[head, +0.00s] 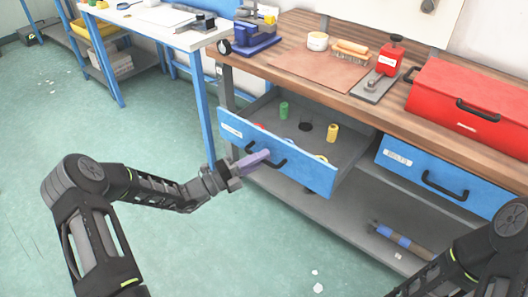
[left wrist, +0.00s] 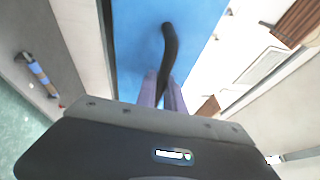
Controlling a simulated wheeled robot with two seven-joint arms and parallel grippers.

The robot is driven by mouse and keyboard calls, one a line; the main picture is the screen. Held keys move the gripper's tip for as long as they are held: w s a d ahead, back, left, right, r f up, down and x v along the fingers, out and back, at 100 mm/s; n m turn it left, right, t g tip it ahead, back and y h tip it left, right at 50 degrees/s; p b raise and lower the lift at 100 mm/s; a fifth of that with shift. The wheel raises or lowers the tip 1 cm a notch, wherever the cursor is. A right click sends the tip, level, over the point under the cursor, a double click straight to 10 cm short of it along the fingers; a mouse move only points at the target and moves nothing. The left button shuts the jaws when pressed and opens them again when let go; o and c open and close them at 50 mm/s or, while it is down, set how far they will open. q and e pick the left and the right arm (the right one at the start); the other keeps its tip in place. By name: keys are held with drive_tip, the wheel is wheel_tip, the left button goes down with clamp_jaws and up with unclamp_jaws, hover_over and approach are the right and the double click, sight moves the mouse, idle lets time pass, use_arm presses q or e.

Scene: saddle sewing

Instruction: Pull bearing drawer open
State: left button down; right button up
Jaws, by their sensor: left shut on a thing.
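The blue bearing drawer (head: 310,170) under the wooden workbench is pulled out, with its inside in view. Its black handle (head: 280,162) is on the front. My left gripper (head: 262,156) is at this handle with its purple fingers shut on it. In the left wrist view the black handle (left wrist: 168,45) runs down between the two purple fingers (left wrist: 162,92), against the blue drawer front (left wrist: 135,30). My right arm shows at the lower right of the head view, but its gripper is out of the picture.
The open drawer holds a green spool (head: 284,110), a yellow spool (head: 332,132) and other small round items. A closed blue drawer (head: 410,182) labelled bolts is to the right. A hammer-like tool (head: 400,240) lies on the lower shelf.

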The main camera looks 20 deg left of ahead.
use_arm(q)
drive_tip(key=c, duration=1.5)
unclamp_jaws()
drive_tip(key=shift+o, duration=0.2)
drive_tip(key=v, duration=0.8)
drive_tip(key=shift+d, duration=0.1)
